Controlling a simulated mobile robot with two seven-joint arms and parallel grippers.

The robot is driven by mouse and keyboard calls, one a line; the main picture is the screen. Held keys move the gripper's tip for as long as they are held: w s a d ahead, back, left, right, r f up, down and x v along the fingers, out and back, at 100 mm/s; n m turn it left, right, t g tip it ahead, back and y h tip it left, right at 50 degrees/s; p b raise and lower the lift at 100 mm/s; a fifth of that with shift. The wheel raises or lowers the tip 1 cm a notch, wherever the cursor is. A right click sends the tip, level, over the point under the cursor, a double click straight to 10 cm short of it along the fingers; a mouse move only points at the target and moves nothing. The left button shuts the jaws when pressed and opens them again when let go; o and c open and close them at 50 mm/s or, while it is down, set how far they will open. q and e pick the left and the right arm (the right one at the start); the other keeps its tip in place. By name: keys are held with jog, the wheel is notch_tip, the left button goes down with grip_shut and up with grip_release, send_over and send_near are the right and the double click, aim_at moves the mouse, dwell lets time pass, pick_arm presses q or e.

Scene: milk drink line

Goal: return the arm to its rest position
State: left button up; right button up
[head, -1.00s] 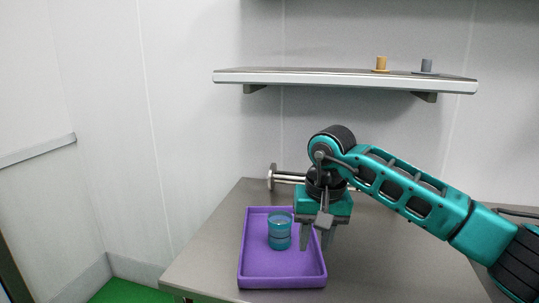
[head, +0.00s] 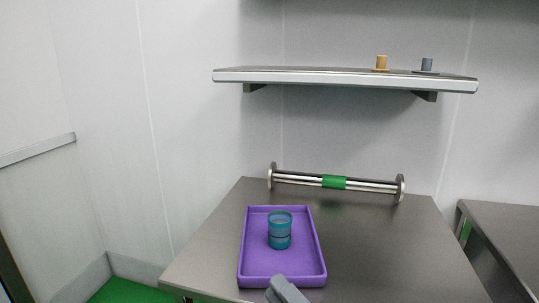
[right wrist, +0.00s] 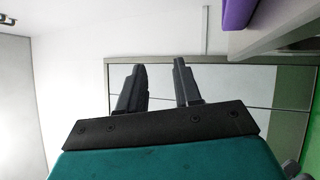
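My right gripper (right wrist: 159,64) is open in the right wrist view, with a clear gap between its two dark fingers and nothing held. In the head view only a grey finger of the right gripper (head: 287,290) shows at the bottom edge, in front of the purple tray's near rim. I cannot tell whether it touches the tray. The rest of the right arm is out of the head view. My left gripper is not in view.
The purple tray (head: 313,249) on the grey table (head: 385,250) holds a teal cup (head: 279,229). A metal roller bar with a green band (head: 333,182) stands behind. A wall shelf (head: 340,78) holds two small pegs. The table's right side is clear.

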jog(key=s+d+f+m+g+h, duration=0.2)
jog(key=s+d+f+m+h, duration=0.4)
jog(key=f+m, duration=0.4)
jog(key=s+d+f+m+g+h+p, duration=0.1)
jog(key=s+d+f+m+g+h, duration=0.2)
jog(key=s+d+f+m+h, duration=0.3)
jog(key=s+d+f+m, duration=0.2)
jog(key=f+m, duration=0.3)
jog(key=m, duration=0.3)
jog(key=shift+s+d+f+h, duration=0.2)
jog(key=shift+s+d+h, duration=0.2)
jog(key=shift+d, duration=0.45)
